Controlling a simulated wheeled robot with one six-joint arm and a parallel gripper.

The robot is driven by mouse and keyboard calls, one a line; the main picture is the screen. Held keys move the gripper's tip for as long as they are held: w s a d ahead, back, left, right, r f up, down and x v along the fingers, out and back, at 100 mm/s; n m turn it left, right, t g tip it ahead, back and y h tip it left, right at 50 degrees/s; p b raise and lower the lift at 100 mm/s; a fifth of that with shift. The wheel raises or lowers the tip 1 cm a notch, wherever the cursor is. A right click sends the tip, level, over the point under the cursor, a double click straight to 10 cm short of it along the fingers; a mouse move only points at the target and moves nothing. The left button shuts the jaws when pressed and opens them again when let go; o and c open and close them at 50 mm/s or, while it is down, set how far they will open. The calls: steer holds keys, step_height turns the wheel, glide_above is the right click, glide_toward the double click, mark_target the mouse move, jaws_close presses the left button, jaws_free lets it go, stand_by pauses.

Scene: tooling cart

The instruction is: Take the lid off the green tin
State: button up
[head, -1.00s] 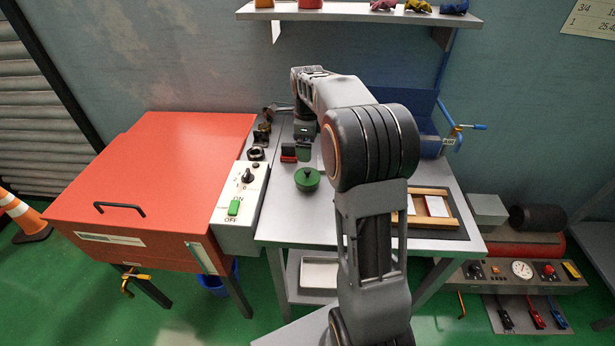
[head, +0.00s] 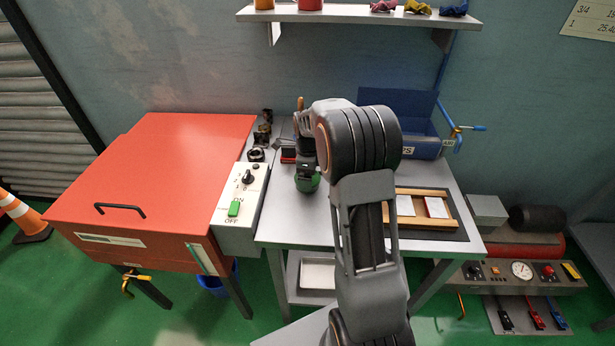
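The green tin (head: 307,185) stands on the grey tabletop, left of the middle in the head view. My gripper (head: 306,176) points down over its top, at or just above the lid. The gripper and wrist hide the lid's knob and most of the lid. I cannot tell whether the fingers touch the lid, or whether they are open or shut. The tin looks upright on the table.
A small red and dark object (head: 288,155) stands behind and left of the tin. A control box (head: 240,205) and a red cabinet (head: 150,190) stand left. A wooden tray (head: 428,220) and a blue bin (head: 425,147) are right. The tabletop before the tin is clear.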

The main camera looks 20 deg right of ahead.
steer(key=shift+f, duration=0.1)
steer(key=c, duration=0.6)
steer(key=shift+r, duration=0.2)
